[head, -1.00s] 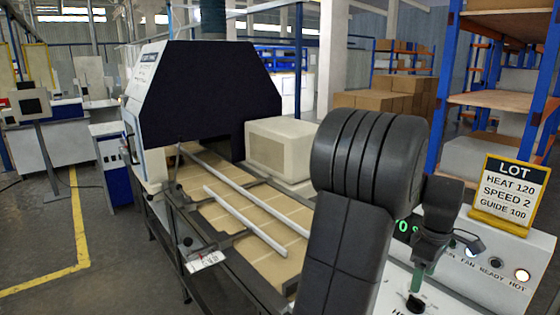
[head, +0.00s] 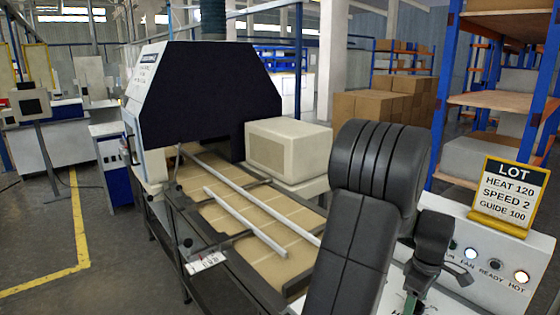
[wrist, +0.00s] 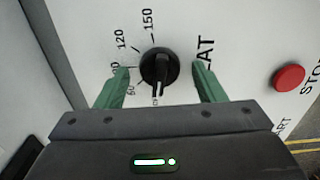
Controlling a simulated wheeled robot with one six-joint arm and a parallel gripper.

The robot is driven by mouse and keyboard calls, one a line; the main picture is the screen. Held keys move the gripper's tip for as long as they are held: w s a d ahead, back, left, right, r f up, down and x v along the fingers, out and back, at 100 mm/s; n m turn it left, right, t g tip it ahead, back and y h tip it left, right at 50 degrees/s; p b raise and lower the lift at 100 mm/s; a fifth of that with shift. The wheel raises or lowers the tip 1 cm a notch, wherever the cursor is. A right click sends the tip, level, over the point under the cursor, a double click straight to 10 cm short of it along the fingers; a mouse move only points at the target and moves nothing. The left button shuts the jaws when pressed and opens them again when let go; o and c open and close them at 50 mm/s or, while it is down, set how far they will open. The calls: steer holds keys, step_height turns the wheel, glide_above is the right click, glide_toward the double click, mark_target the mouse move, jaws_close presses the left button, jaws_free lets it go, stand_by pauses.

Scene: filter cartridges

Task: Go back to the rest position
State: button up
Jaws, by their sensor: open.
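My gripper (wrist: 161,72) is open in the wrist view, with one green finger on each side of the black heat knob (wrist: 158,66). Gaps show between both fingers and the knob. The knob is hidden there.
A red stop button (wrist: 288,78) sits right of the knob. The lot sign (head: 508,197) stands on the panel, reading heat 120, speed 2, guide 100. The conveyor (head: 230,222) with guide rails and a dark tunnel hood (head: 205,95) lie to the left.

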steer(key=shift+m, duration=0.5)
steer(key=m, duration=1.4)
steer(key=shift+d+r, duration=0.1)
steer(key=m, duration=0.4)
steer(key=shift+m+p, duration=0.35)
steer(key=shift+m, duration=0.05)
